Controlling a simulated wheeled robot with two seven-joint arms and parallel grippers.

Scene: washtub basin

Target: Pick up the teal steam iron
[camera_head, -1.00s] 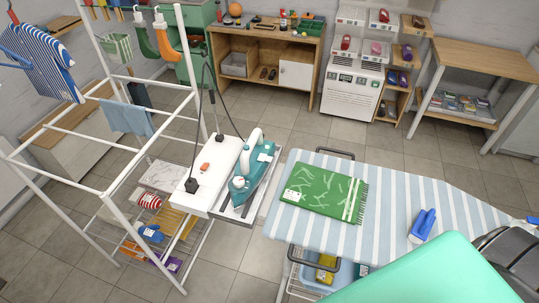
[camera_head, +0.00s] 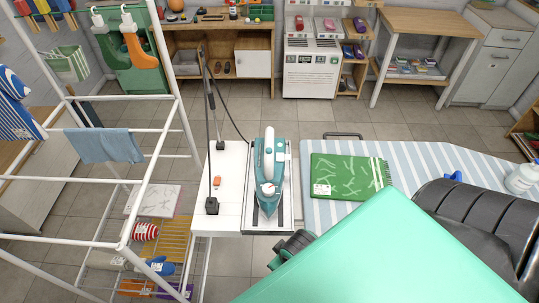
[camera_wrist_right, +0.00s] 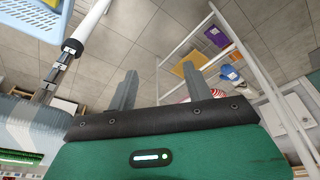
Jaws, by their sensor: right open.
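The teal steam iron (camera_head: 269,178) rests on a dark-edged tray (camera_head: 287,222) at the right of a white stand (camera_head: 229,211), its pointed end toward me in the head view. It has a white handle and looks free of any gripper. My right gripper (camera_wrist_right: 158,82) shows in the right wrist view with its two grey fingers apart and nothing between them. My right arm's large teal part covers the lower right of the head view. The iron does not show in the wrist view. My left gripper is out of view.
An ironing board (camera_head: 420,157) with a folded green cloth (camera_head: 345,177) stands right of the iron. A white drying rack (camera_head: 185,120) stands left. A cord and upright pole rise from the stand. A low shelf (camera_head: 172,240) holds several items. Open floor lies behind.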

